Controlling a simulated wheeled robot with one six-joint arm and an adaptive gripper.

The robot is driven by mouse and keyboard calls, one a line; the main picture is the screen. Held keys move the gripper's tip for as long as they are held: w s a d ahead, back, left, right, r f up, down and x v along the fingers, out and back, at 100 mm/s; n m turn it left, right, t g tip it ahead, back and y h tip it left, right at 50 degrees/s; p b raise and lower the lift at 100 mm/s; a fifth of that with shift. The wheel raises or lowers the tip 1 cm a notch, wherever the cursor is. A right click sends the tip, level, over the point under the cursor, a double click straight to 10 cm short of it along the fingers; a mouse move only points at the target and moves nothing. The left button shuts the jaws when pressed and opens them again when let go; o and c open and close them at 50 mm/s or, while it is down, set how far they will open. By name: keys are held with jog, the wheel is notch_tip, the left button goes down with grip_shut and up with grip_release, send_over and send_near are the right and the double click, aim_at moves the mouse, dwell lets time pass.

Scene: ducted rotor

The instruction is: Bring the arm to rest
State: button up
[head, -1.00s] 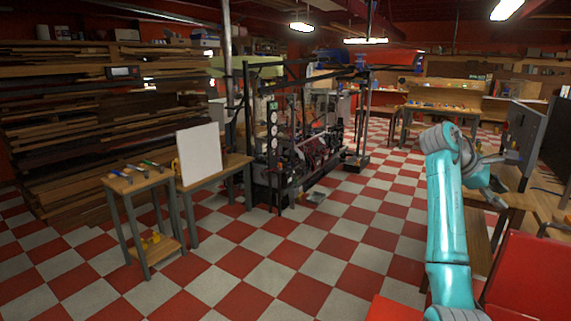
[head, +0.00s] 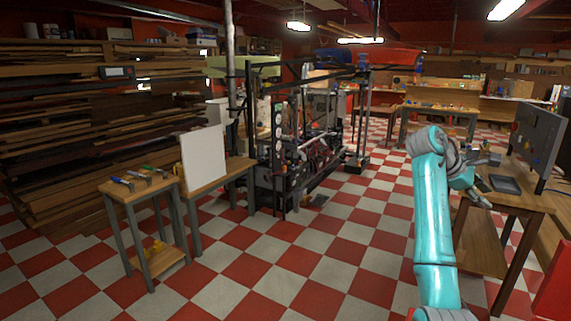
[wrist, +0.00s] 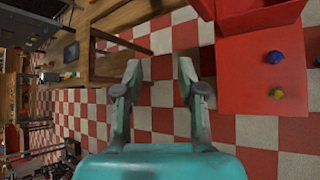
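My teal arm (head: 432,220) stands raised at the right of the head view, bent over at the top. Its wrist end points right, beside a wooden workbench. In the wrist view my gripper (wrist: 160,70) is open, with its two grey fingers spread apart. Only checkered floor shows between the fingers; nothing is held. In the head view the fingers are small and partly hidden by the wrist.
The wooden workbench (head: 508,196) with a dark upright panel (head: 537,143) stands close right of my arm. A red surface (wrist: 262,90) bears small blue and yellow items. A small table (head: 150,187) and a machine frame (head: 310,140) stand left. Checkered floor lies open between.

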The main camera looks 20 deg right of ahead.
jog(key=w+a+f+n+t, duration=0.1)
jog(key=a+f+t, duration=0.15)
jog(key=f, duration=0.65)
jog(key=w+a+f+t+h, duration=0.15)
jog(key=a+f, duration=0.25)
jog(key=f, duration=0.5)
jog(key=w+a+f+n+t, duration=0.1)
jog(key=a+f+t, duration=0.15)
jog(key=f, duration=0.65)
jog(key=s+a+f+t+y, duration=0.2)
jog(key=s+a+f+t, duration=0.15)
jog(key=a+f, duration=0.55)
jog(key=s+a+f+t+y, duration=0.2)
jog(key=s+a+f, duration=0.3)
jog(key=a+f, duration=0.5)
jog(key=s+a+f+m+t+y, duration=0.2)
jog(key=s+a+t+y, duration=0.2)
jog(key=s+a, duration=1.3)
jog(key=s+a+r+m+t+y, duration=0.1)
jog(key=s+a+r+m, duration=0.1)
jog(key=s+r, duration=0.6)
jog(key=s+a+r+m+t+y, duration=0.1)
jog(key=s+a+r+m+y, duration=0.1)
jog(key=s+r, duration=0.6)
jog(key=s+a+m, duration=0.1)
jog(key=s+a, duration=0.1)
jog(key=s, duration=0.2)
